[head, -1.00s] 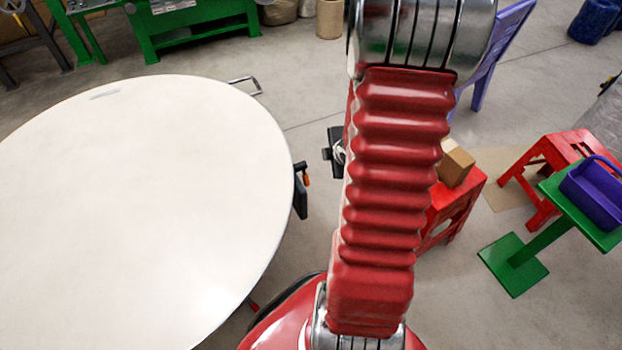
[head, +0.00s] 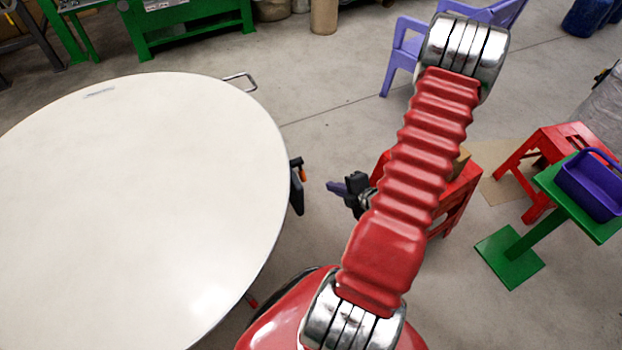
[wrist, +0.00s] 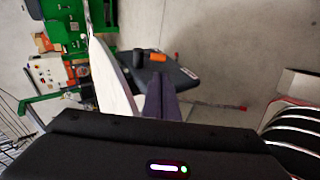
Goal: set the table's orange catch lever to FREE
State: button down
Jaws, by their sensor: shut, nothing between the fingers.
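The white round table (head: 140,200) fills the left of the head view; in the wrist view its top (wrist: 112,78) shows nearly edge-on. The orange catch lever (head: 302,174) is small at the table's right edge, by a black housing (head: 296,195). In the wrist view the orange lever (wrist: 157,57) lies on the dark housing (wrist: 178,76), beyond my fingertips; the labels are too small to read. My gripper (head: 333,187) is to the right of the lever with a gap between, its purple fingers pointing left. The fingers (wrist: 161,97) are together and empty.
A red stool (head: 460,205) with a brown box stands behind my arm. A purple chair (head: 400,55) is at the back. A green stand (head: 525,250) with a purple basket (head: 590,185) and another red stool (head: 560,150) are at the right. Bare floor separates table and gripper.

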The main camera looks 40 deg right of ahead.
aim_at(305, 177)
jog(key=shift+w+f, duration=0.1)
jog(key=x, duration=1.3)
jog(key=shift+w+f, duration=0.2)
jog(key=shift+w, duration=0.1)
